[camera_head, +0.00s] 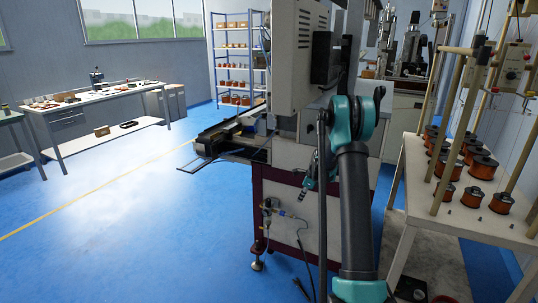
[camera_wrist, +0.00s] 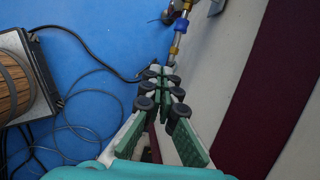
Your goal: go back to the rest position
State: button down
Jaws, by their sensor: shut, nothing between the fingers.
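My gripper (camera_head: 304,194) hangs pointing down beside the cream and maroon side of the winding machine (camera_head: 290,225) in the head view. In the wrist view my gripper (camera_wrist: 166,72) shows its green fingers with dark round joints, drawn together at the tips. Nothing shows between the fingertips. My arm rises from the bottom of the head view, bends at a teal joint and hides part of the machine.
A blue and brass fitting (camera_wrist: 180,35) is close past the fingertips. A copper-coloured spool (camera_wrist: 14,88) in a grey frame and loose black cables (camera_wrist: 75,42) lie at left. A table with copper spools (camera_head: 448,225) stands at right. Blue floor (camera_head: 130,220) is open at left.

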jog(key=s+a+r+n+h, duration=0.1)
jog(key=s+r+n, duration=0.5)
jog(key=s, duration=0.5)
jog(key=s+a+r+n+h, duration=0.1)
jog(key=s+a+r+n, duration=0.1)
jog(key=s+r+n, duration=0.7)
jog(key=s+f+n+t, duration=0.1)
jog(key=s+n, duration=0.3)
jog(key=s, duration=0.8)
jog(key=s+f+n+h, duration=0.1)
jog(key=s+f+n, duration=0.2)
jog(key=s, duration=1)
jog(key=shift+s+d+f+n+t, duration=0.15)
jog(key=shift+f+n+t, duration=0.25)
jog(key=shift+f, duration=0.1)
